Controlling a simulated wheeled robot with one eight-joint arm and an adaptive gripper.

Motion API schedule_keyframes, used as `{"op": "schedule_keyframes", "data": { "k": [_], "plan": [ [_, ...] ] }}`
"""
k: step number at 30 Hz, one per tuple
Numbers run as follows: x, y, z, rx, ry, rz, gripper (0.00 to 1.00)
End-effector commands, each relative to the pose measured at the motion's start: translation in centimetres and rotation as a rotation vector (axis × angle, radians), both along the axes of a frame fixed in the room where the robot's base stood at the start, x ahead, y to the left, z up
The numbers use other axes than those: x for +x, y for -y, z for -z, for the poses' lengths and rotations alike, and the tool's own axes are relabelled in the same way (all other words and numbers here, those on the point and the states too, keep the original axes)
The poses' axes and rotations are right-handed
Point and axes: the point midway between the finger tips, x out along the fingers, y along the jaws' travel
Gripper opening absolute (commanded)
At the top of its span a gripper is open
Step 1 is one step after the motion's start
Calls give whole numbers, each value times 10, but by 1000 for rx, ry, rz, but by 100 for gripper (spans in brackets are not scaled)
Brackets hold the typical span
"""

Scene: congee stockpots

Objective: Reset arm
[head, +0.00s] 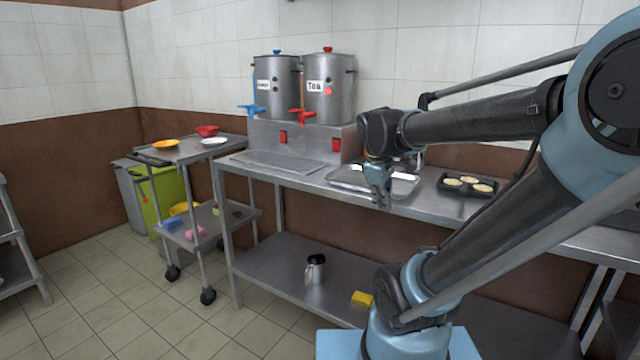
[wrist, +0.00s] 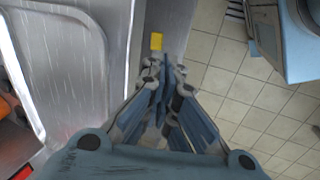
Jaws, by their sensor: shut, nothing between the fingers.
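My gripper (head: 381,196) hangs in front of the steel counter (head: 310,182), pointing down beside a metal tray (head: 345,180). In the wrist view my gripper (wrist: 164,65) is shut and empty, its fingers together over the counter's front edge. My arm reaches in from the right, bent at the elbow and extended over the counter.
Two stockpots (head: 276,88) (head: 328,90) with blue and red taps stand at the back. A dark tray (head: 467,186) with pale round items is to the right. A yellow sponge (head: 362,298) and a metal jug (head: 315,269) are on the lower shelf. A cart (head: 185,150) stands left.

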Motion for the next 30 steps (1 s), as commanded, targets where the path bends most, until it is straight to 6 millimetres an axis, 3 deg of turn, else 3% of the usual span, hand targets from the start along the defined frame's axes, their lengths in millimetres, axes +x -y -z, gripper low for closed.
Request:
{"op": "schedule_keyframes", "data": {
  "k": [6,12,18,30],
  "plan": [
    [-64,14,51,171,15,381,0],
    [-107,15,93,302,19,693,0],
    [-126,12,115,368,19,852,0],
    [-128,12,117,377,18,876,0]
  ]
}}
